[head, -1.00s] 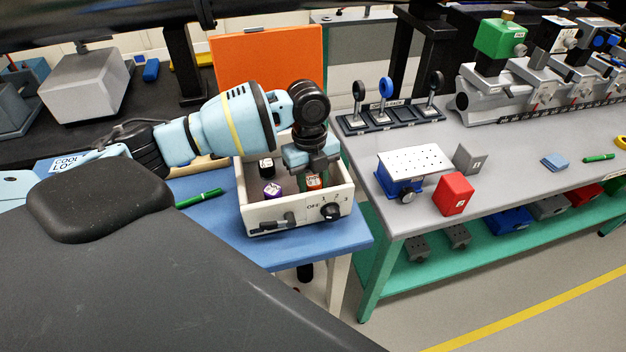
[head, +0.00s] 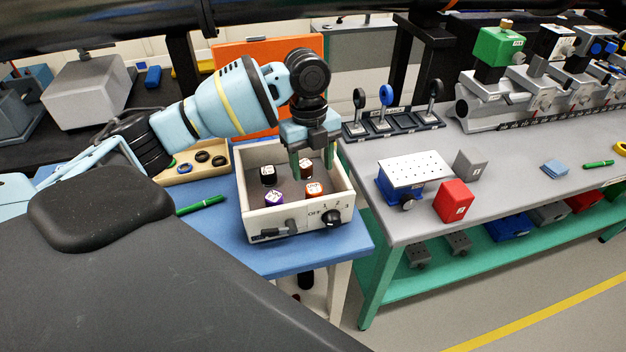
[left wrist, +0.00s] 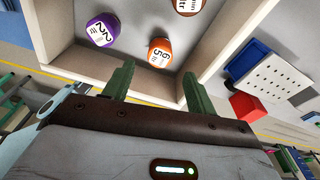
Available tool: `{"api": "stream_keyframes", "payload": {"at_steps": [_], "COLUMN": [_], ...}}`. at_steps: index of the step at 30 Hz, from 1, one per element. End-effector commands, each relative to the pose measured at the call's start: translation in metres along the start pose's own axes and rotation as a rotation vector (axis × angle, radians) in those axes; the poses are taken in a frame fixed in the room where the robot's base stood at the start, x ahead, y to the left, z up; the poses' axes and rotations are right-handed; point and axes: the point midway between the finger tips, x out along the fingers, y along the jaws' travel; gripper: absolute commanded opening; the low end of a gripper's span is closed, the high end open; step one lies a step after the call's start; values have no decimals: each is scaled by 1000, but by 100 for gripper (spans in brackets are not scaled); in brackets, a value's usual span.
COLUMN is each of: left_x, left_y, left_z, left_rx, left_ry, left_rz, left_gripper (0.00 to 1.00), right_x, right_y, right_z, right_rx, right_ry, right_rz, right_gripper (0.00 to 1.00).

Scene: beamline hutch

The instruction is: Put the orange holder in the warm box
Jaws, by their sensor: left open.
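The warm box (head: 262,226) is a white open-topped box with a knob marked OFF, 1, 2, 3, standing on the blue table. The orange holder (head: 314,189) stands upright inside, near the front right; it also shows in the left wrist view (left wrist: 159,53), label up. A purple holder (head: 274,197), a black holder (head: 268,174) and a brown holder (head: 306,168) are also inside. My left gripper (head: 312,160) is open and empty above the box, its fingers apart from the orange holder. In the left wrist view both fingertips (left wrist: 157,82) show with nothing between them. My right gripper is not in view.
A wooden tray with rings (head: 190,172) and a green pen (head: 200,204) lie left of the box. The grey bench (head: 500,180) to the right carries a red block (head: 454,198), a perforated stage (head: 415,166) and a lens rack (head: 395,124).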

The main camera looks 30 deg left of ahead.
Motion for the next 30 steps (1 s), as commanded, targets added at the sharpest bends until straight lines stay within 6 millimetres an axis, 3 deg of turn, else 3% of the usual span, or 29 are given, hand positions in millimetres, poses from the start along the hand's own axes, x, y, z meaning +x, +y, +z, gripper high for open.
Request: {"api": "stream_keyframes", "payload": {"at_steps": [3, 9, 30], "left_x": [-23, -45, -50], "left_y": [-1, 0, 0], "left_z": [0, 0, 0], "left_rx": [0, 0, 0], "left_ry": [-2, 0, 1], "left_rz": [-3, 0, 1], "left_gripper": [57, 57, 57], "right_x": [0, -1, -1], "right_y": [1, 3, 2], "right_z": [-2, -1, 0], "right_rx": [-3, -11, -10], "right_ry": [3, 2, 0], "right_rz": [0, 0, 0], "right_gripper": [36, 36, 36]}}
